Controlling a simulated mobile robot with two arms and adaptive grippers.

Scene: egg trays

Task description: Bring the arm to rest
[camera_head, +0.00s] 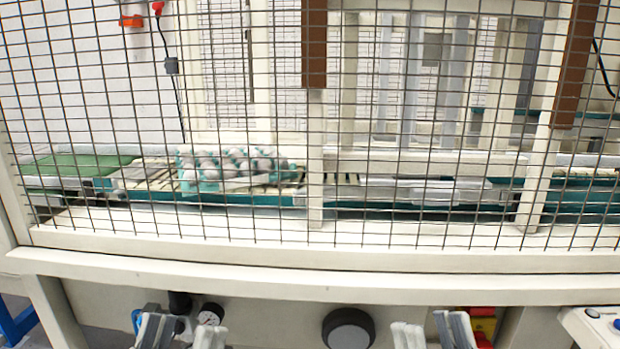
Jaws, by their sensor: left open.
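My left gripper (180,334) shows at the bottom edge, left of the middle. Its two grey fingers are spread apart with nothing between them. My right gripper (431,335) shows at the bottom edge, right of the middle. Its fingers are also apart and appear empty. Both grippers are in front of the machine, below its pale front beam. The rest of both arms is cut off by the frame. A teal tray with several pale eggs (236,166) sits on the conveyor behind the wire mesh, far from both grippers.
A wire mesh guard (420,225) spans the machine front above a pale beam (300,280). A green belt (75,165) lies at the left behind it. A round black knob (348,328) and a gauge (210,314) are below. A white control box (592,326) stands at the lower right.

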